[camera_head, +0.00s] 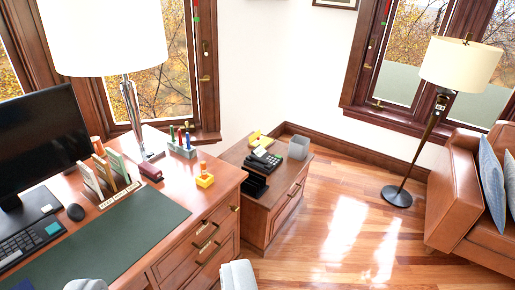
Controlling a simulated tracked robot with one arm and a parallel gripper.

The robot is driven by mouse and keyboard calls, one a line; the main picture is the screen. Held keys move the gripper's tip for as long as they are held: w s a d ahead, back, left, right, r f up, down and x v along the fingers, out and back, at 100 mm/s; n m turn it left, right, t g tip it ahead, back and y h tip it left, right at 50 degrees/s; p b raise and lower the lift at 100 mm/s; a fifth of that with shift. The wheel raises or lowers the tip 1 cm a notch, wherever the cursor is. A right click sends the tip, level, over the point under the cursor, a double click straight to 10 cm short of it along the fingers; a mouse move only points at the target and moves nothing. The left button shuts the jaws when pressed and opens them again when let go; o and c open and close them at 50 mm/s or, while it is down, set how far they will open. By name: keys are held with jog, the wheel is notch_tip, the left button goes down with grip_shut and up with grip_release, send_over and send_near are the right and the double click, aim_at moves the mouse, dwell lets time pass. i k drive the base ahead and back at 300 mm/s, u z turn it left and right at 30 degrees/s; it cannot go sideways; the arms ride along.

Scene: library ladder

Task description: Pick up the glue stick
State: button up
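I cannot pick out the glue stick with certainty. Small candidates stand on the wooden desk (214,205): a grey holder (182,150) with coloured upright pieces, a yellow block with an orange top (204,179), and an orange-red upright piece (98,146) by the file sorter. My gripper (162,283) shows only as two pale grey finger parts at the bottom edge. They are wide apart, with nothing seen held between them. The gripper is near the desk's front side, apart from these small objects.
The desk also bears a monitor (41,137), keyboard (28,244), mouse (76,212), green mat (105,250) and lamp (112,35). A low cabinet (278,201) with a black phone (264,159) stands beside it. Clear floor (345,235) lies before the armchair (455,185) and floor lamp (461,62).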

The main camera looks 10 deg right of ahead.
aim_at(204, 173)
jog(key=z, duration=0.05)
jog(key=k, duration=0.6)
jog(key=z, duration=0.3)
jog(key=i, duration=2.6)
jog(key=u, duration=0.8)
jog(key=i, duration=0.4)
jog(key=u, duration=0.3)
jog(key=k, duration=0.9)
jog(key=u, duration=0.15)
jog(key=i, duration=0.55)
